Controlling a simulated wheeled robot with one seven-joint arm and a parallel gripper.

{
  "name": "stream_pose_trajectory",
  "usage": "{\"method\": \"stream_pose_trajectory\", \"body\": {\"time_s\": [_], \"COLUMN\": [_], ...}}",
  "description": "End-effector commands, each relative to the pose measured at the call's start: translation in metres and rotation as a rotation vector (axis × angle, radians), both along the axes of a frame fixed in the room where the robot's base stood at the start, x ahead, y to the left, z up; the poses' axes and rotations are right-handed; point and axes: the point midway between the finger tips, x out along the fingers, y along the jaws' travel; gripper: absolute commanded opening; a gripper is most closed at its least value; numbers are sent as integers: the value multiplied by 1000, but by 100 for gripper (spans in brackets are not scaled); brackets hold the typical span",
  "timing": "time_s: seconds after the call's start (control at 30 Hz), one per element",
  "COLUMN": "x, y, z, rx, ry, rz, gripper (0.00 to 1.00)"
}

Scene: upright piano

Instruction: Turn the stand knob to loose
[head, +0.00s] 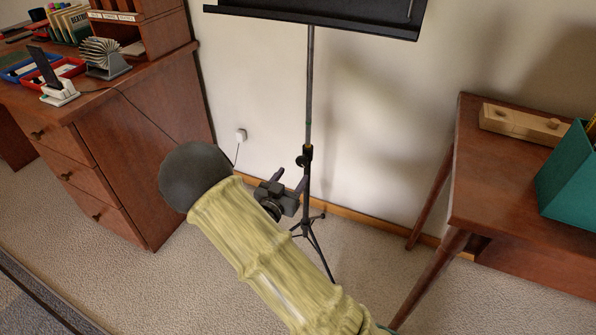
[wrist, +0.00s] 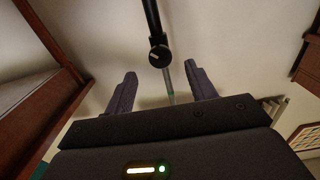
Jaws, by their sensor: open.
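The black music stand has a thin pole (head: 310,85) and a desk (head: 330,14) at the top of the head view. Its small dark stand knob (head: 302,160) sits on the collar partway down the pole. In the wrist view the knob (wrist: 159,56) is round and dark with a pale mark on its face, just beyond the fingertips and roughly centred between them. My gripper (head: 290,177) is open and empty, slightly below the knob in the head view. Both fingers show in the wrist view (wrist: 161,72), apart from the knob. The knob's exact setting is too small to read.
A wooden desk (head: 160,130) with drawers stands at left. A wooden side table (head: 500,180) at right holds a wooden box (head: 522,123) and a teal bin (head: 570,180). The wall is close behind the stand. Carpet is clear around the tripod legs (head: 316,245).

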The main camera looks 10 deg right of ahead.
Motion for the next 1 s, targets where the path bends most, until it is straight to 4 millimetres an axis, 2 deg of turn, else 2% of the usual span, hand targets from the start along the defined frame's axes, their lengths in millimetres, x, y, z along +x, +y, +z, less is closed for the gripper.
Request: {"method": "stream_pose_trajectory", "body": {"time_s": [0.1,0.3,0.67,0.8,0.9,1.0], "x": [18,38,43,42,42,42], "y": [-13,-28,-31,-31,-31,-30], "z": [-2,-1,0,0,0,0], "rx": [0,1,0,0,0,-1], "ry": [-3,-1,0,0,0,1], "rz": [-3,0,0,1,1,1], "gripper": [56,56,56,28,11,11]}}
